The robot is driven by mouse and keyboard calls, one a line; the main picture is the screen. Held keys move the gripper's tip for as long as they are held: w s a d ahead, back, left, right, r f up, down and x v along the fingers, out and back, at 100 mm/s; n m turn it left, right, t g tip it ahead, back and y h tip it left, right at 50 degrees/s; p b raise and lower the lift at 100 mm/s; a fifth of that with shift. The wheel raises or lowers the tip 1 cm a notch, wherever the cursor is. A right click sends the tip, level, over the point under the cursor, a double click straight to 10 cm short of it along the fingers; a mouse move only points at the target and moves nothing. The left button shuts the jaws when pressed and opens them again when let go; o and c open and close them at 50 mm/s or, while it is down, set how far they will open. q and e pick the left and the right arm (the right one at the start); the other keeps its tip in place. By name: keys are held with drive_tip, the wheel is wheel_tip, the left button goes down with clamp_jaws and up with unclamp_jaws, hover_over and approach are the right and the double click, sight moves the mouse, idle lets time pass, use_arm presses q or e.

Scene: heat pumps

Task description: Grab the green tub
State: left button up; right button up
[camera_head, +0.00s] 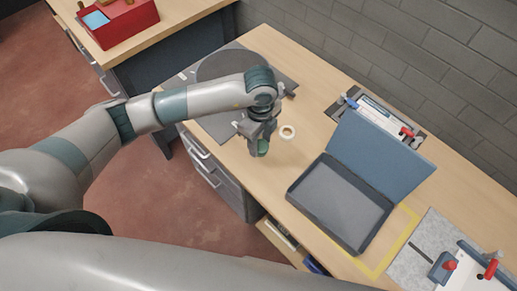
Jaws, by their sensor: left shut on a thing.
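The green tub (263,147) is a small green thing low between the fingers of my left gripper (260,145), over the wooden workbench. Only part of it shows, as the fingers cover the rest. My left gripper points down and is shut on the tub. I cannot tell whether the tub touches the bench top. My right gripper is not in view.
A white ring (287,132) lies just right of the left gripper. An open grey case (341,203) with a blue lid (380,158) stands to the right. A fixture (383,117) is by the wall. A red box (118,22) sits on another bench.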

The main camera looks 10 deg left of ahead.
use_arm(q)
drive_tip(key=s+d+r+b, duration=0.3)
drive_tip(key=s+d+r, duration=0.2)
drive_tip(key=d, duration=0.5)
drive_tip(key=shift+r, duration=0.7)
drive_tip(key=shift+d, duration=0.1)
